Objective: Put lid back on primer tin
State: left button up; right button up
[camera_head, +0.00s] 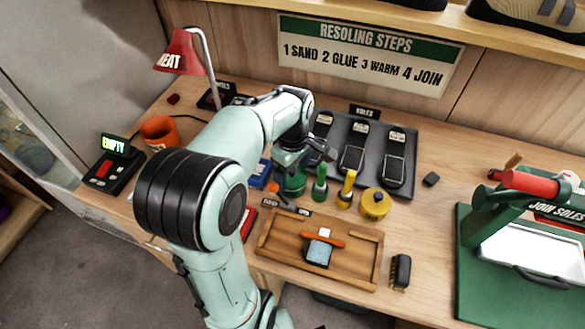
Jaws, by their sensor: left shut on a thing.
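The green primer tin (293,186) stands on the workbench near the middle, below the wrist of my left arm. My left gripper (291,165) is directly above the tin, pointing down, and is shut on what looks like the tin's dark green lid. The lid is mostly hidden by the gripper and wrist. I cannot tell whether it touches the tin's rim. My right gripper is not in view.
A green-capped bottle (320,191), a yellow-capped bottle (347,189) and a yellow tin (375,204) stand close to the right. A wooden tray (272,244) lies in front and a dark sole tray (404,152) behind. An orange cup (158,132) stands left.

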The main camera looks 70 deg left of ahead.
pick_arm(q)
jog(key=o, duration=0.9)
jog(key=shift+c, duration=0.2)
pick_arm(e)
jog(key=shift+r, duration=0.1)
pick_arm(q)
jog(key=shift+r+p, duration=1.2)
jog(key=shift+r, duration=0.3)
jog(key=shift+r+p, duration=1.5)
jog(key=shift+r, duration=0.55)
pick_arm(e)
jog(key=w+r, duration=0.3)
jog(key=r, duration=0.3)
pick_arm(q)
grip_shut()
